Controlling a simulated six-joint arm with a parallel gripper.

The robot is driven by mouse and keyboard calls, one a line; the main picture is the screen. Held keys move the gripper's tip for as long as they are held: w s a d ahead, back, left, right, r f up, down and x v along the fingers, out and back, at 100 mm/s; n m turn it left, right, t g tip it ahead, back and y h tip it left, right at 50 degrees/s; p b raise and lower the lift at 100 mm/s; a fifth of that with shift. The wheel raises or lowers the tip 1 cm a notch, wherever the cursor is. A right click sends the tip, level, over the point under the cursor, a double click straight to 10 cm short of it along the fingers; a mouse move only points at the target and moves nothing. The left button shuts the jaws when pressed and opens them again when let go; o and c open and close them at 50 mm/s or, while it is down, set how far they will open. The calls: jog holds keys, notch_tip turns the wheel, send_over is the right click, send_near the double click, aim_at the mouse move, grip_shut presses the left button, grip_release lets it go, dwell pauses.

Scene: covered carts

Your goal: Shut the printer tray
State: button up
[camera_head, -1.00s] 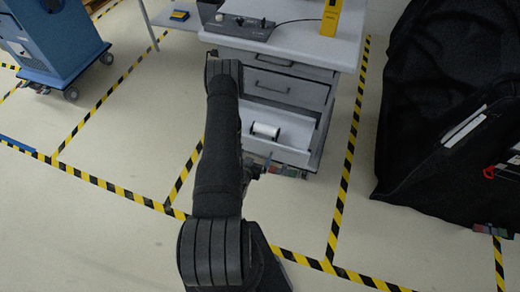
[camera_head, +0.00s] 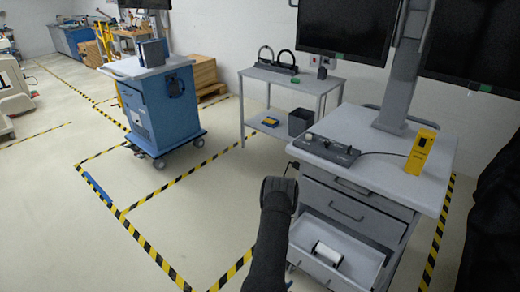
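An open light grey tray (camera_head: 362,257) sticks out from the lower front of the grey cart (camera_head: 364,187), below two closed drawers. A white roll with dark ends (camera_head: 327,253) lies in it. I take this to be the printer tray; no label can be read. My dark arm rises from the bottom edge in front of the cart's left side and overlaps the tray's left end.
A control box (camera_head: 324,149) and a yellow device (camera_head: 420,151) stand on the cart top, with monitors above. A grey side table (camera_head: 291,80) and a blue cart (camera_head: 162,107) stand behind to the left. Black cloth (camera_head: 496,225) hangs at right. The left floor is mostly clear.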

jog(key=shift+w, duration=0.1)
jog(key=c, duration=0.7)
jog(key=shift+w+a+f+m+t+h, duration=0.15)
jog(key=shift+w+a+m, duration=0.1)
jog(key=shift+w+m, duration=0.25)
jog(key=shift+w+a+f+m+t+h, duration=0.15)
jog(key=shift+w+a+m, duration=0.1)
jog(key=shift+w+m, duration=0.2)
jog(key=c, duration=0.7)
jog(key=w+a+m, duration=0.1)
jog(key=m, duration=0.1)
jog(key=w+a+m+t, duration=0.1)
jog(key=w+m, duration=0.1)
jog(key=w+a+m+h, duration=0.1)
jog(key=m, duration=0.1)
jog(key=shift+w+a+f, duration=0.15)
jog(key=shift+a+f, duration=0.1)
jog(key=shift+f, duration=0.15)
grip_shut()
jog(key=w+a+f+m+t+h, duration=0.15)
jog(key=w+a+m, duration=0.25)
jog(key=a+m, duration=0.4)
jog(key=w+d+m, duration=0.2)
jog(key=w+d, duration=0.8)
jog(key=shift+r, duration=0.2)
